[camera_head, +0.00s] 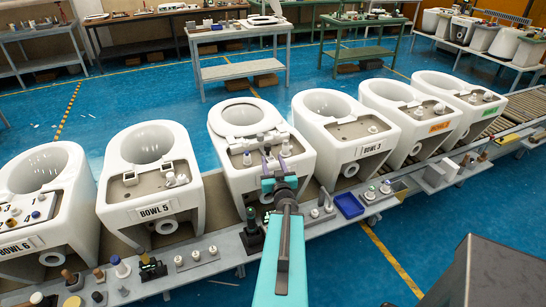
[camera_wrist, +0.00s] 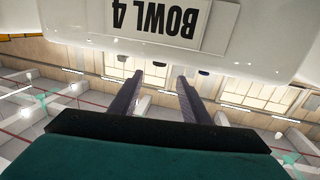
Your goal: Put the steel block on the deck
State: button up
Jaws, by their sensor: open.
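My gripper (camera_head: 274,160) is at the front edge of the deck (camera_head: 238,163) of the white bowl (camera_head: 224,181) in the middle of the row. In the wrist view my gripper (camera_wrist: 160,78) has its two dark fingers apart, with nothing between them. The label "BOWL 4" (camera_wrist: 172,17) shows upside down above the fingers there. Small fittings stand on this deck, partly hidden by my gripper. I cannot single out the steel block with certainty; grey metal-looking blocks (camera_head: 436,175) lie on the front ledge at the right.
White bowls stand on both sides, among them Bowl 5 (camera_head: 150,144) and Bowl 3 (camera_head: 345,127). The front ledge (camera_head: 215,262) carries several small fittings and a blue tray (camera_head: 348,205). Workbenches (camera_head: 243,71) stand behind on open blue floor.

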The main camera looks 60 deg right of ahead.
jog(key=shift+s+a+r+p, duration=0.15)
jog(key=shift+s+a+p, duration=0.15)
jog(key=shift+p, duration=0.35)
jog(key=shift+a, duration=0.1)
dwell(0.5)
